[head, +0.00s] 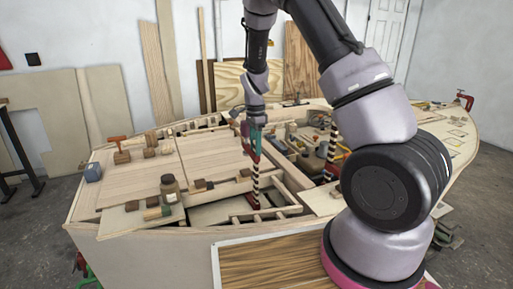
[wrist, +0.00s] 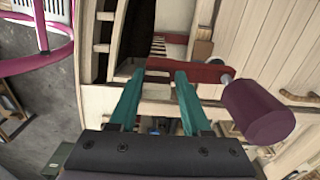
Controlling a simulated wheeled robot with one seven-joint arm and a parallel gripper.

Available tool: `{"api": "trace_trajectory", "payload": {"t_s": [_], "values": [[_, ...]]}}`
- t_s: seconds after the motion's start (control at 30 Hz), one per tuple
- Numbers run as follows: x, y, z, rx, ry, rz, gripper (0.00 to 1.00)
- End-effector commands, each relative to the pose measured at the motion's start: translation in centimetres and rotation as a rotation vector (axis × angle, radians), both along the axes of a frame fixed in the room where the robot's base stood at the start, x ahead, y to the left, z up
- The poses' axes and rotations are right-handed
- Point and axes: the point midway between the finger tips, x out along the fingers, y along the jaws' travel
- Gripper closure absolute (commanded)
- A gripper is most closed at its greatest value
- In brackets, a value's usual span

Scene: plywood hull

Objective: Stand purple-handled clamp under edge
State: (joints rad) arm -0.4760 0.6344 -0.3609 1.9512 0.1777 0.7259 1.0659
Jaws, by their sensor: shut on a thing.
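My gripper (head: 250,131) reaches down over the opening in the hull's deck. In the wrist view its teal fingers (wrist: 156,78) are shut on the red jaw of the purple-handled clamp (wrist: 205,73). The purple handle (wrist: 258,110) sticks out to the right of the fingers. In the head view the clamp's striped bar (head: 255,181) hangs upright below my gripper, its red lower end low among the pale frames. Whether that end touches the wood I cannot tell. The edge of the deck opening (head: 205,193) lies to its left.
Another striped bar with red parts (head: 331,146) stands to the right. A brown jar (head: 169,188) and small wood blocks sit on the left panels (head: 125,190). An orange-handled tool (head: 119,150) and a blue block (head: 93,172) stand farther left. Clutter fills the right deck.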

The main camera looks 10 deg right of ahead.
Motion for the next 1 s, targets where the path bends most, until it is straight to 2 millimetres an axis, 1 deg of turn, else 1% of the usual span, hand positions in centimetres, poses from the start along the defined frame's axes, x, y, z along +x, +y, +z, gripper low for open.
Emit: {"api": "trace_trajectory", "payload": {"t_s": [0.23, 0.63, 0.67, 0.7, 0.73, 0.77, 1.0], "values": [[0.9, 0.15, 0.06, 0.0, -0.002, 0.0, 1.0], [0.94, 0.19, 0.07, 0.0, -0.001, 0.0, 1.0], [0.94, 0.2, 0.07, 0.0, -0.001, 0.0, 0.48], [0.93, 0.2, 0.07, 0.0, -0.001, 0.0, 0.33], [0.93, 0.2, 0.06, 0.0, -0.001, 0.0, 0.22], [0.93, 0.2, 0.06, 0.0, -0.001, 0.0, 0.17], [0.85, 0.19, -0.02, 0.0, 0.001, 0.0, 0.17]]}}
